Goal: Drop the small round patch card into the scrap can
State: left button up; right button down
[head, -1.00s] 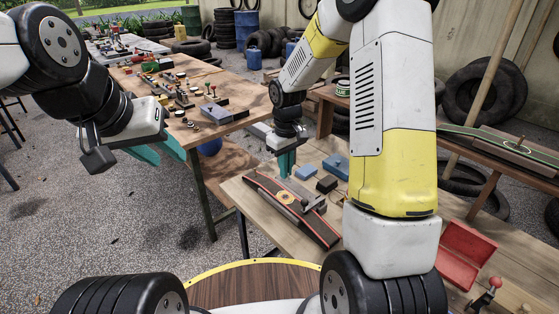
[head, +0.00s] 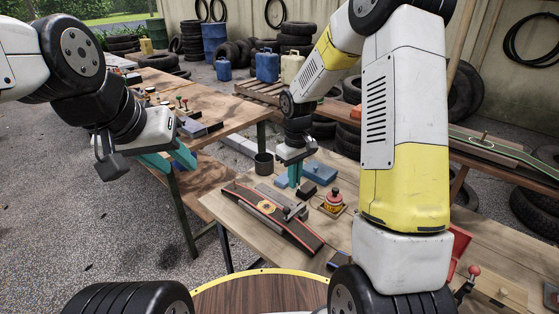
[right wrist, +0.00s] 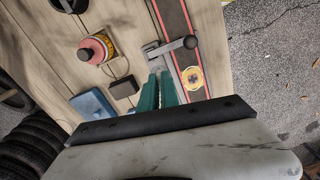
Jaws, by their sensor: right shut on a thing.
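A dark grey can (head: 263,163), which looks like the scrap can, stands at the back edge of the near bench. My right gripper (head: 295,175) is just right of it above the bench. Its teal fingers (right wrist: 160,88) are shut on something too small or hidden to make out. A round yellow patch (head: 266,206) with a dark centre lies on the black, red-edged strip (head: 299,236); it also shows in the right wrist view (right wrist: 192,77), right of the fingers and apart from them. My left gripper (head: 170,160) is open and empty beside the far table.
A clamp with a dark knob (right wrist: 188,42) sits on the strip. A red-and-yellow tin (head: 333,203), a blue box (head: 320,171) and a small dark block (head: 307,189) stand to the right. The bench front left is bare.

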aim_at(261, 171)
jog(key=i+j, duration=0.4)
jog(key=j, duration=0.15)
jog(key=i+j, duration=0.45)
jog(key=j+u, duration=0.05)
jog(key=j, duration=0.05)
